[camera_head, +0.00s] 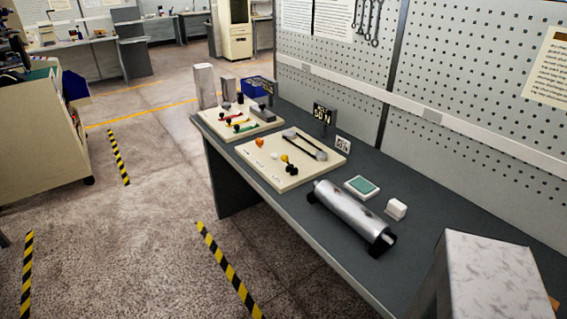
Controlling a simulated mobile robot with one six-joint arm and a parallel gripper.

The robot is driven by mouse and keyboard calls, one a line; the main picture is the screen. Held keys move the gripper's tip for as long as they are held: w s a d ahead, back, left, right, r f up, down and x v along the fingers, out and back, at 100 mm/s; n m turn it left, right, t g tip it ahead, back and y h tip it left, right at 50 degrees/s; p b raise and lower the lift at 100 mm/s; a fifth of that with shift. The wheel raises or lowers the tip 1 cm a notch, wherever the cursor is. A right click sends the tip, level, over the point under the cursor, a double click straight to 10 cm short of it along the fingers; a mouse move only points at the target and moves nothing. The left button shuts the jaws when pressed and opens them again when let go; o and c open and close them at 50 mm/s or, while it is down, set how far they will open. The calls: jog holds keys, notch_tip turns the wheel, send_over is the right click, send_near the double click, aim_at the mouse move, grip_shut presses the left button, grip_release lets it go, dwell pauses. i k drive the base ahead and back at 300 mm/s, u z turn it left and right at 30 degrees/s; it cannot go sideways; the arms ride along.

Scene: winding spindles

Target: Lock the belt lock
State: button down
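A cream board (254,179) lies on the dark workbench, bearing a dark belt-like loop (300,147) beside a grey block. An orange knob (259,143), a small white knob (275,155) and a yellow knob (285,158) stand on this board, with black round parts (291,169) near the yellow one. Which of these is the belt lock, and whether it is locked, I cannot tell at this size. A second cream board (220,128) farther back carries red, yellow and green handles (241,126). My gripper is not in view.
A metal roller (350,213) rests in black supports on the bench (300,216). Beside it are a green-topped pad (362,187) and a white cube (396,209). A pale speckled block (487,280) stands lower right. A pegboard wall (440,70) backs the bench; floor in front is open.

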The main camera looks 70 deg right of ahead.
aim_at(285, 158)
jog(key=z, duration=0.1)
jog(key=i, duration=1)
jog(key=z, duration=0.05)
